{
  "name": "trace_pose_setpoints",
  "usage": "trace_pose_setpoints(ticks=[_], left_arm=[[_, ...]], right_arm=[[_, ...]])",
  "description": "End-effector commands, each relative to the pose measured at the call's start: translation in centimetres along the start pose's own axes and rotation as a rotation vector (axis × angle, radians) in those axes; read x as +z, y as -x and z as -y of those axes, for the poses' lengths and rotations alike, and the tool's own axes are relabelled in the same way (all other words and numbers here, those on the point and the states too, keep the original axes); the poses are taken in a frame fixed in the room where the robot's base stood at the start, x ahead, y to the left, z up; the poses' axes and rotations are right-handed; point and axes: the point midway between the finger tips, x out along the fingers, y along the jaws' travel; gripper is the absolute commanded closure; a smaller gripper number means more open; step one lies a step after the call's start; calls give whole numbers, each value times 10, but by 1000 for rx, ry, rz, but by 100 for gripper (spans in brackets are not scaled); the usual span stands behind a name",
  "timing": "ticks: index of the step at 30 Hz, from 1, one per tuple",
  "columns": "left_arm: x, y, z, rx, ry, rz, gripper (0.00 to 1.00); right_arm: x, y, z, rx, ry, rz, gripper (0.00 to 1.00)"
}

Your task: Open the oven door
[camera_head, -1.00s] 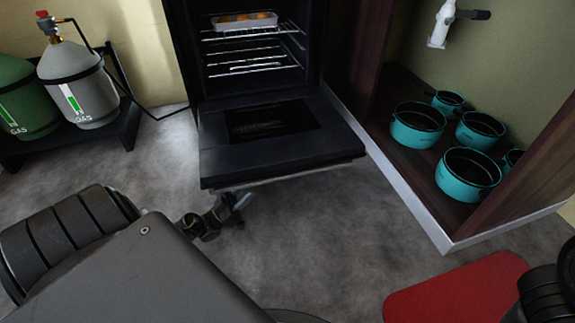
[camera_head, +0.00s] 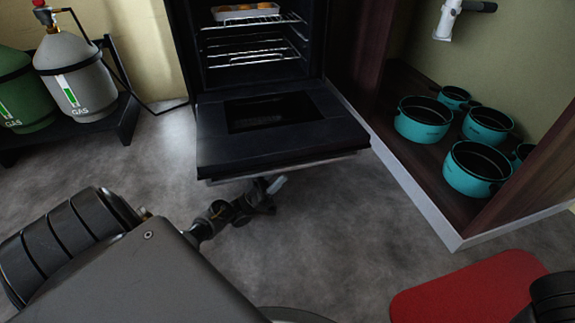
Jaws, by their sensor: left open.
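The black oven (camera_head: 185,50) stands at the top middle with its cavity in view. Its door (camera_head: 230,157) is folded down and lies about level, with a dark glass panel in its middle. The handle (camera_head: 290,168) runs along the door's front edge as a thin light bar. My left gripper (camera_head: 276,185) is just below and in front of that edge, near the bar's middle. It is open and holds nothing that I can see. Whether it touches the handle I cannot tell. My right gripper is out of view.
Wire racks (camera_head: 250,57) and a tray of food (camera_head: 245,12) are inside the oven. Gas bottles (camera_head: 73,75) stand at left on a dark stand. Teal pots (camera_head: 423,119) sit in the open cabinet at right. A red mat (camera_head: 465,285) lies at lower right. Grey floor is clear in front.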

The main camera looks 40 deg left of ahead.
Motion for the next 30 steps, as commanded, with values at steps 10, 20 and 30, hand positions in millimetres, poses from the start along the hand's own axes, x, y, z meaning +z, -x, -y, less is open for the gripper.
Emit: trace_pose_setpoints(ticks=[10,20,30], left_arm=[[10,-35,0,1,0,-2,58],[9,-39,0,-1,0,1,58],[9,-39,0,-1,0,1,100]], right_arm=[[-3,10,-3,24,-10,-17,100],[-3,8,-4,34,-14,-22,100],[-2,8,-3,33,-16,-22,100]])
